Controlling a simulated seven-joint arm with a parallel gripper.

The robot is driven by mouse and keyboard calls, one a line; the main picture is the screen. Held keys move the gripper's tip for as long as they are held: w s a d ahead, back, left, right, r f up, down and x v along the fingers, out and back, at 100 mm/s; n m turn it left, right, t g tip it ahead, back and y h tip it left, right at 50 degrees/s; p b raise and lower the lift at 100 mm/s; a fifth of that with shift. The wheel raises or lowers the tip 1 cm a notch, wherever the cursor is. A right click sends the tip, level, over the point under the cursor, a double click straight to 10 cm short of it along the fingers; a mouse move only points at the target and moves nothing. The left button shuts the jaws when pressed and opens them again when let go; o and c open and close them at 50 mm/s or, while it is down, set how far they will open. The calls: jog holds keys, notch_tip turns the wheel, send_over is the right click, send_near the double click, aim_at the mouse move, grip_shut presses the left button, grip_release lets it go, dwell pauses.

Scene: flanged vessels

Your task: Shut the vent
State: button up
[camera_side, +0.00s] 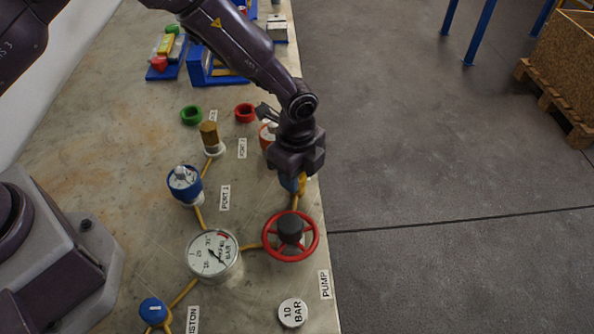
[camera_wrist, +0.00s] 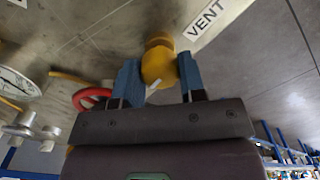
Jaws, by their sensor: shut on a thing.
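The vent's yellow knob (camera_wrist: 158,64) is between my blue fingers in the wrist view, beside the VENT label (camera_wrist: 207,19). My gripper (camera_wrist: 160,78) is shut on it, one finger on each side. A small pale piece shows at the knob's lower edge. In the side view my gripper (camera_side: 293,185) points down near the table's right edge, behind the red handwheel. There my wrist hides most of the vent and its label, and whether the vent is open or shut cannot be told.
The red handwheel (camera_side: 291,258) stands close in front of my gripper. An orange part (camera_side: 267,134) is partly hidden behind my wrist. Yellow pipes join the fittings.

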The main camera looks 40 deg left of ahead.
jog(key=shift+n, duration=0.4)
jog(key=n, duration=0.3)
jog(key=shift+n, duration=0.3)
jog(key=n, duration=0.4)
jog(key=shift+n, duration=0.3)
jog(key=n, duration=0.4)
jog(key=shift+n, duration=0.3)
jog(key=shift+r+n, duration=0.1)
jog(key=shift+n, duration=2.1)
jog(key=o, duration=0.9)
